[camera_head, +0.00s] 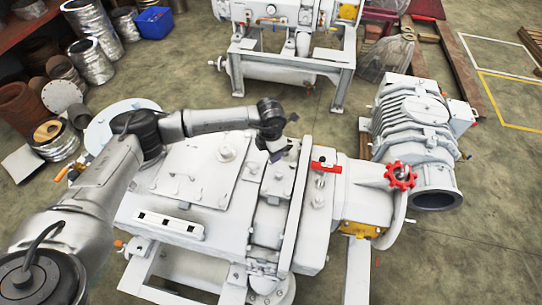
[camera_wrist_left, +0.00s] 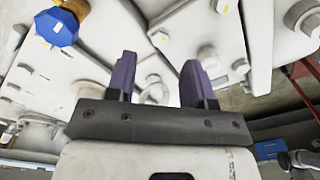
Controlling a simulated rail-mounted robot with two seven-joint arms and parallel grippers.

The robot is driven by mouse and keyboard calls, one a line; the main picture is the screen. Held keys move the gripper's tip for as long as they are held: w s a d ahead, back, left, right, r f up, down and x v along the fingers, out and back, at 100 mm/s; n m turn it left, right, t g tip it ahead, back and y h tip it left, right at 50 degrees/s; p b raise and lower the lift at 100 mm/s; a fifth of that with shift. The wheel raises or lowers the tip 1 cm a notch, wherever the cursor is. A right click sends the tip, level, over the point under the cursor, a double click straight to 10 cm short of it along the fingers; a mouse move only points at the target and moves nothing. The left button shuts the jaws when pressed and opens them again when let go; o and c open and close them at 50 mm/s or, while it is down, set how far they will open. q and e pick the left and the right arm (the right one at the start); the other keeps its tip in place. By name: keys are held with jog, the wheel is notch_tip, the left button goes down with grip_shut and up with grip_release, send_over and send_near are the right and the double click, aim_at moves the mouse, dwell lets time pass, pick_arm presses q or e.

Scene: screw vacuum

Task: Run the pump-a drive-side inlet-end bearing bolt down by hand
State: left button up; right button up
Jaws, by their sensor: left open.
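The large white pump (camera_head: 200,185) fills the middle of the head view, with bolted plates and flanges on top. I cannot tell from a label whether it is pump-a. My left gripper (camera_head: 279,152) is over its upper right part, near a bolted flange. In the left wrist view, my left gripper (camera_wrist_left: 158,76) has its two purple fingers spread apart. A round pale bolt head (camera_wrist_left: 155,92) shows between and beyond the fingers, apart from them as far as I can see. I cannot tell if it is the bearing bolt. My right gripper is not in view.
A red lever (camera_head: 325,166) and a red handwheel (camera_head: 400,176) stand up right of my left gripper. A blue knob (camera_wrist_left: 57,27) is near the left finger in the wrist view. A ribbed grey machine (camera_head: 413,125) stands at the right.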

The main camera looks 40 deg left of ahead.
pick_arm(q)
notch_tip(320, 180, up, 9)
jog(key=shift+r, duration=0.2)
dwell(0.4)
